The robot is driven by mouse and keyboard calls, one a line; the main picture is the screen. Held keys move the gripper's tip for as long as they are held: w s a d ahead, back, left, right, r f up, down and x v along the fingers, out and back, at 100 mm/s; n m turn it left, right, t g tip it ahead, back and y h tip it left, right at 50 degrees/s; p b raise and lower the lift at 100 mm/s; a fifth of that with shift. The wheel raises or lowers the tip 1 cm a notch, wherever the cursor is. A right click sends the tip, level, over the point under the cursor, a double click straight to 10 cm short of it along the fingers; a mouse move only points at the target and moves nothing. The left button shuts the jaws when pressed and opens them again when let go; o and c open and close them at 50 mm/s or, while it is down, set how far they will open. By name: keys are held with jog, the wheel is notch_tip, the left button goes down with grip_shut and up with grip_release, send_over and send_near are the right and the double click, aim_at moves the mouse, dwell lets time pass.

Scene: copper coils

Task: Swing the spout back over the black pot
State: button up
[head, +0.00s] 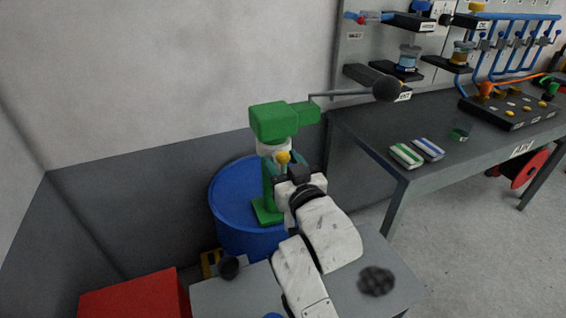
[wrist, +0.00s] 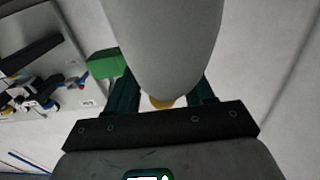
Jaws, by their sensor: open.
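A green pump (head: 268,190) stands on a blue drum (head: 235,200), with a green block head on top. A pale grey part (head: 266,148) and a yellow tip (head: 283,157) sit below the head, probably the spout. My gripper (head: 287,170) is open right by the yellow tip. In the wrist view a large pale grey tapered part (wrist: 168,45) lies in front of my open fingers (wrist: 165,95), with a yellow end (wrist: 161,103) showing between them. I cannot tell whether they touch it. A small round black thing (head: 229,267), perhaps the black pot, is at the grey table's left end.
A grey rod with a dark ball (head: 387,88) reaches right from the pump head. A grey low table (head: 330,290) bears a dark round patch (head: 376,281). A red box (head: 135,296) is at lower left.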

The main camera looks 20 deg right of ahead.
jog(key=shift+c, duration=0.3)
grip_shut()
dwell(0.3)
